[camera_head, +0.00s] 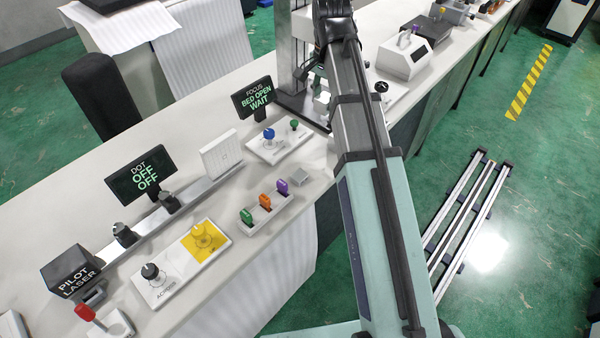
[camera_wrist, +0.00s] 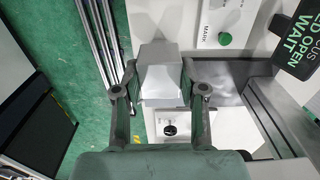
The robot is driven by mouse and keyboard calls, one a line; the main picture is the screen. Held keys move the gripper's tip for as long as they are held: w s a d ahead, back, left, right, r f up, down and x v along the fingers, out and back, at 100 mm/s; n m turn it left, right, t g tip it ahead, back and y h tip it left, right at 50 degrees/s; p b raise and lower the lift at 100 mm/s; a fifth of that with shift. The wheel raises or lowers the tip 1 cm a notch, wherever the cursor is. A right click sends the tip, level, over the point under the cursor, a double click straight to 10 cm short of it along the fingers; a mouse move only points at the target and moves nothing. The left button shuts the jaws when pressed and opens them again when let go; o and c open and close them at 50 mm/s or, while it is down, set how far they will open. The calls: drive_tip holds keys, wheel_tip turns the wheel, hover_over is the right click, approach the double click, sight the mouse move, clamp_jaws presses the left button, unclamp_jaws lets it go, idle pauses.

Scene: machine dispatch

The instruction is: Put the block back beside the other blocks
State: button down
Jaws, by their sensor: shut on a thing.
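A plain grey block (camera_wrist: 160,72) shows in the wrist view between the two fingers of my gripper (camera_wrist: 160,82), which is shut on it. The block's top and one side face are visible; what lies directly under it is hidden.
A screen reading "BED OPEN WAIT" (camera_head: 254,97) stands near a panel with blue and green knobs (camera_head: 278,141). A yellow-and-white panel (camera_head: 182,262) lies nearer. The wrist view shows a panel marked "MARK" (camera_wrist: 205,22) and a black knob (camera_wrist: 170,130). Rails (camera_head: 468,220) lie on the green floor.

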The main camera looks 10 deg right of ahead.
sight(318, 163)
drive_tip(key=shift+s+a+f, duration=0.25)
drive_tip(key=shift+f, duration=0.25)
drive_tip(key=shift+s+a+f, duration=0.25)
drive_tip(key=shift+f, duration=0.2)
drive_tip(key=f+p, duration=0.1)
drive_tip(key=f, duration=0.8)
drive_tip(key=f+p, duration=0.1)
drive_tip(key=f, duration=0.8)
drive_tip(key=shift+w+d+f, duration=0.15)
drive_tip(key=shift+w+d, duration=0.05)
drive_tip(key=shift+f, duration=0.15)
drive_tip(key=c, duration=0.7)
unclamp_jaws()
drive_tip(key=shift+o, duration=0.2)
wheel_tip(318, 163, up, 12)
drive_tip(key=b, duration=0.1)
drive_tip(key=shift+r, duration=0.2)
